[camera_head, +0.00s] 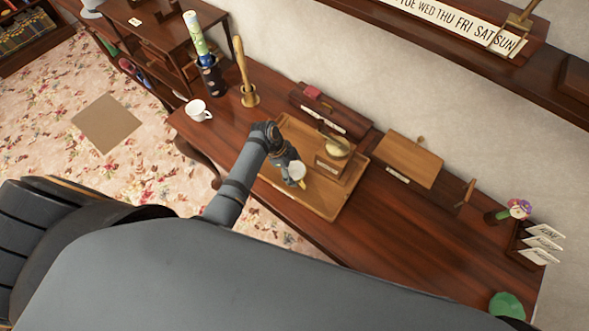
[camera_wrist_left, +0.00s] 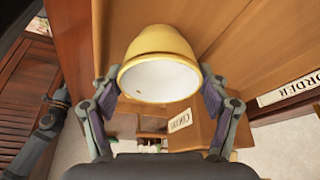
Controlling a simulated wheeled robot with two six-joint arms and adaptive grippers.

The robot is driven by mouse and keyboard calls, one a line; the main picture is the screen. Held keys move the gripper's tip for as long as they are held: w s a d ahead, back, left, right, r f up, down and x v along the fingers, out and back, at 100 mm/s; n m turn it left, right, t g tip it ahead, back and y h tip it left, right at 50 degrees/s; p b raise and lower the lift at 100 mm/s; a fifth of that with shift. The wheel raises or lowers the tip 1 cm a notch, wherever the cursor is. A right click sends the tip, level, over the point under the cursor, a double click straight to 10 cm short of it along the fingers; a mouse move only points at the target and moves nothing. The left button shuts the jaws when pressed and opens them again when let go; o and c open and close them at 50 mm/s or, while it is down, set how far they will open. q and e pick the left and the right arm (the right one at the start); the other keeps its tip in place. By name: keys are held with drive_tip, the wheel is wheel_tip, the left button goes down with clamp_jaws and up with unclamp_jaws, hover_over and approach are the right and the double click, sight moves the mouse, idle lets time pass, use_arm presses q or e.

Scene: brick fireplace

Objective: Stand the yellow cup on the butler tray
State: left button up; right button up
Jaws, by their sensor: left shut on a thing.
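The yellow cup (camera_head: 297,171) shows its pale inside and a yellow edge in the head view, with its mouth upward. My left gripper (camera_head: 289,166) is shut on it, and in the left wrist view the fingers grip both sides of the cup (camera_wrist_left: 160,65). The cup is over the front part of the wooden butler tray (camera_head: 322,207). I cannot tell whether its base touches the tray.
A box with a brass dome (camera_head: 335,148) stands on the tray, right of the cup. A white cup (camera_head: 198,110) is at the table's left end. Behind the tray is a dark labelled box (camera_head: 325,115); a wooden box (camera_head: 408,160) stands to the right.

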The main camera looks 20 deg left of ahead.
use_arm(q)
drive_tip(key=o, duration=0.8)
drive_tip(key=shift+f, duration=0.1)
drive_tip(key=o, duration=0.4)
drive_tip(key=shift+o, duration=0.2)
use_arm(e)
drive_tip(key=shift+d, duration=0.5)
use_arm(q)
drive_tip(key=shift+a+r, duration=0.1)
drive_tip(key=shift+r, duration=0.25)
drive_tip(key=b+v, duration=0.1)
drive_tip(key=v, duration=1)
drive_tip(key=shift+r, duration=0.25)
use_arm(e)
drive_tip(key=shift+a+f, duration=0.3)
drive_tip(key=shift+f, duration=0.35)
use_arm(q)
drive_tip(key=shift+s+a, duration=0.1)
drive_tip(key=shift+a, duration=0.05)
use_arm(e)
drive_tip(key=shift+d, duration=0.15)
